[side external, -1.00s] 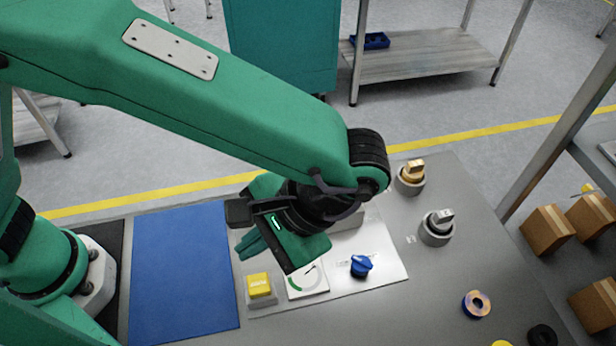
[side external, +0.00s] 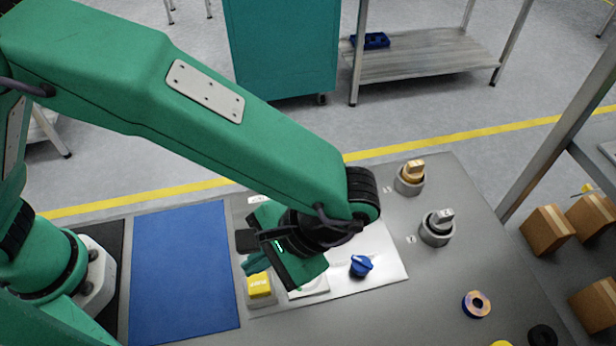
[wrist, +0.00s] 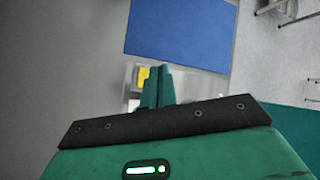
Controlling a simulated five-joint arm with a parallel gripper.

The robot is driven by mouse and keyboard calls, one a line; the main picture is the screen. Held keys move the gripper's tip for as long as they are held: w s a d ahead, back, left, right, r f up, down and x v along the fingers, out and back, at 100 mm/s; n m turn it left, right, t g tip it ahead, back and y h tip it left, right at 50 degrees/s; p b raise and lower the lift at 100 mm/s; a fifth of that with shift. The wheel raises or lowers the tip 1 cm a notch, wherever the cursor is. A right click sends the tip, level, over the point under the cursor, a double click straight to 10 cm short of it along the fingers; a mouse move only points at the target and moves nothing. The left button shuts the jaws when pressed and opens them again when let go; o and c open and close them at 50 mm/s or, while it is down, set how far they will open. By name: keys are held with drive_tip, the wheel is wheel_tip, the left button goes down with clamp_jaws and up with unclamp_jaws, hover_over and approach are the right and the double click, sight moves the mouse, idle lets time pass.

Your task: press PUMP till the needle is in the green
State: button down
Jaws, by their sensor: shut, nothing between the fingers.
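The yellow PUMP button (side external: 259,286) sits on a grey block at the left of the light panel. It also shows in the wrist view (wrist: 143,74), partly behind my fingers. My gripper (side external: 256,264) is shut and empty, its fingertips at the button's upper edge in the side view; I cannot tell if they touch it. The shut fingers also show in the wrist view (wrist: 158,72). The white gauge (side external: 314,290) is mostly covered by my gripper, and its needle is hidden.
A blue knob (side external: 361,265) stands on the panel right of the gauge. Two grey-based knobs, one brass-topped (side external: 411,176) and one silver-topped (side external: 438,226), stand behind to the right. A flat blue mat (side external: 184,280) lies left. A ring (side external: 477,304) lies at front right.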

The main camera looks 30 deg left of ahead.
sight(252, 282)
drive_tip(key=shift+f, duration=1.65)
drive_tip(key=shift+f, duration=0.15)
idle(0.9)
drive_tip(key=shift+f, duration=0.25)
drive_tip(key=shift+f, duration=0.8)
idle(1.5)
drive_tip(key=shift+r, duration=1.2)
drive_tip(key=shift+w+r, duration=0.1)
drive_tip(key=shift+r, duration=2.45)
